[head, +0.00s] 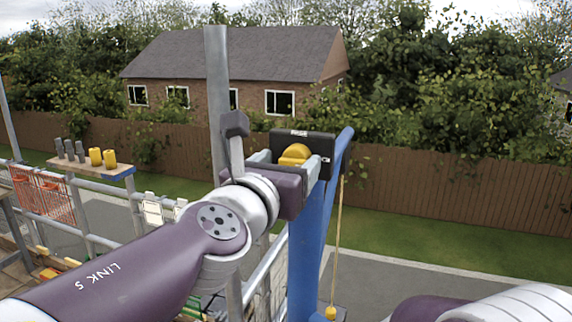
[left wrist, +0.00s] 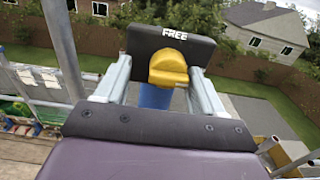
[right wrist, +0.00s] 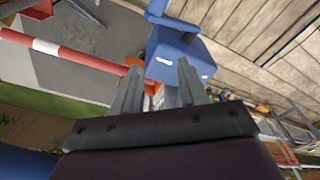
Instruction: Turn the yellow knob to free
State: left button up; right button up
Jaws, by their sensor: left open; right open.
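The yellow knob (head: 295,154) sits on a dark panel (head: 318,140) at the top of a blue post (head: 308,240). In the left wrist view the knob (left wrist: 168,70) is just below the white word FREE on the panel (left wrist: 140,42). I cannot tell for sure which way the knob points. My left gripper (head: 290,163) is open in front of the panel. Its two fingers stand on either side of the knob, with a visible gap on each side in the left wrist view. My right gripper (right wrist: 158,72) is open and empty, pointing down, away from the knob.
A grey upright pole (head: 217,90) stands just left of the post, close to my left wrist. A cord (head: 339,240) hangs right of the post. A shelf (head: 90,172) with yellow and grey cylinders is at left. A blue box (right wrist: 180,55) lies beyond my right fingers.

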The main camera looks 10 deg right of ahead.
pick_arm(q)
jog(key=shift+s+d+r, duration=0.1)
jog(key=shift+s+d, duration=0.05)
jog(key=shift+s, duration=0.25)
jog(key=shift+s+d+r, duration=0.1)
jog(key=shift+s, duration=0.3)
jog(key=shift+d, duration=0.15)
jog(key=c, duration=0.3)
jog(key=shift+w+f, duration=0.1)
jog(key=shift+w, duration=0.2)
jog(key=c, duration=0.5)
jog(key=shift+w+a, duration=0.2)
jog(key=shift+a, duration=0.1)
jog(key=shift+c, duration=1.2)
jog(key=shift+s+d, duration=0.15)
pick_arm(e)
jog(key=shift+s+d, duration=0.2)
jog(key=shift+s, duration=0.15)
